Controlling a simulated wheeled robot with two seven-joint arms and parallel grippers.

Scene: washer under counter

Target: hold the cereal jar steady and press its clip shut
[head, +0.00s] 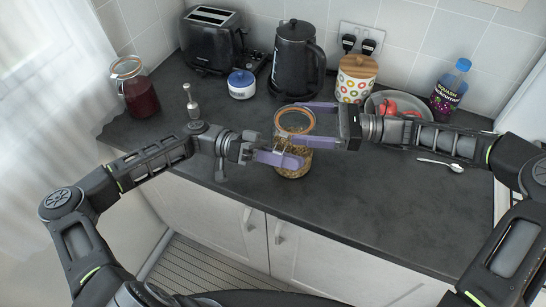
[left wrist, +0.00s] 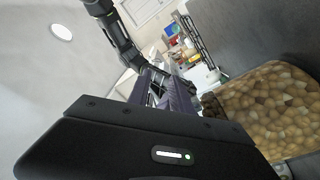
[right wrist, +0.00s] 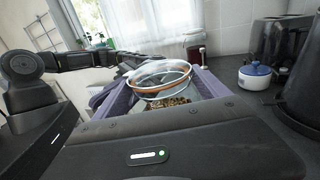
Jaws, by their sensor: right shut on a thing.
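The cereal jar (head: 292,170) is clear glass with brown cereal and an orange seal ring. It stands upright near the counter's front edge. Its glass lid (head: 295,121) is over the mouth; the right wrist view shows the lid (right wrist: 160,78) and ring, but I cannot tell if it is fully seated. My right gripper (head: 312,122) is shut on the jar, one finger on each side near the top. My left gripper (head: 290,160) is shut, its purple fingers together at the jar's front left. The clip is not clear, largely hidden by the fingers. The jar's cereal fills the left wrist view's right side (left wrist: 270,105).
Behind stand a toaster (head: 212,40), a blue-lidded pot (head: 241,84), a black kettle (head: 298,60) and a patterned canister (head: 356,80). A red jar (head: 136,92) is left; a bowl (head: 378,102), bottle (head: 450,90) and spoon (head: 440,164) are right. The front right counter is clear.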

